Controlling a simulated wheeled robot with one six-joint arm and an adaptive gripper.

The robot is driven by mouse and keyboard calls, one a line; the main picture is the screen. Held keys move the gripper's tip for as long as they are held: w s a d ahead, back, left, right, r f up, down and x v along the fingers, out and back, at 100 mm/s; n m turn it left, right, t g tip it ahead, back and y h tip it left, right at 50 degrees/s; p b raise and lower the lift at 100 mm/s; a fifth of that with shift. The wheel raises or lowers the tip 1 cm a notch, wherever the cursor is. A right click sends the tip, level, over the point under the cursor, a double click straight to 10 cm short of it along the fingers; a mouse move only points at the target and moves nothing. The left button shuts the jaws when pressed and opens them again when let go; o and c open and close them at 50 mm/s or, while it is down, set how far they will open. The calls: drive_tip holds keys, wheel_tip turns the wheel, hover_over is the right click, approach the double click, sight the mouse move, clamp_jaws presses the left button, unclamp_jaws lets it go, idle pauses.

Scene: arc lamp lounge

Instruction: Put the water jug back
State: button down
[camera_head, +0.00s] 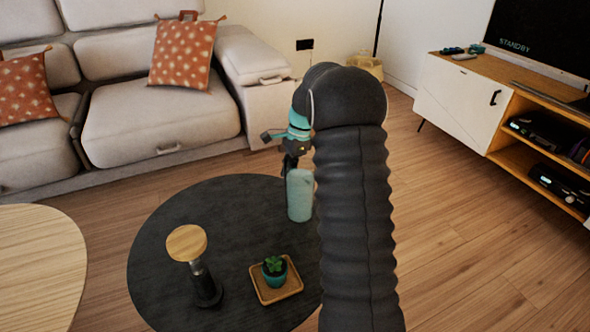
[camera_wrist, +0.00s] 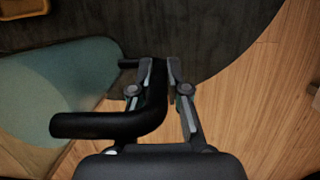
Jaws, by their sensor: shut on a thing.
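The water jug (camera_head: 300,196) is pale teal and looks upright at the right back part of the round dark table (camera_head: 160,245). Its body (camera_wrist: 60,85) fills the left of the wrist view, with a black bent handle (camera_wrist: 105,122) reaching right. My gripper (camera_head: 291,160) is above the jug in the head view. In the wrist view my gripper (camera_wrist: 165,70) is shut on the handle, one finger on each side. I cannot tell whether the jug's base touches the table. My arm hides the table's right edge.
On the table stand a wooden tray (camera_head: 257,293) with a potted succulent (camera_head: 274,268) and a dark stand with a round wooden top (camera_head: 187,242). A pale wooden table (camera_head: 40,265) is at left, a grey sofa (camera_head: 155,110) behind, a TV cabinet (camera_head: 462,100) at right. Floor between is clear.

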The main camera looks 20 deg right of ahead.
drive_tip(key=shift+w+a+f, duration=0.15)
drive_tip(key=shift+a+f, duration=0.05)
drive_tip(key=shift+f, duration=2)
drive_tip(key=c, duration=1.2)
unclamp_jaws()
drive_tip(key=shift+f, duration=0.1)
drive_tip(key=shift+o, duration=0.2)
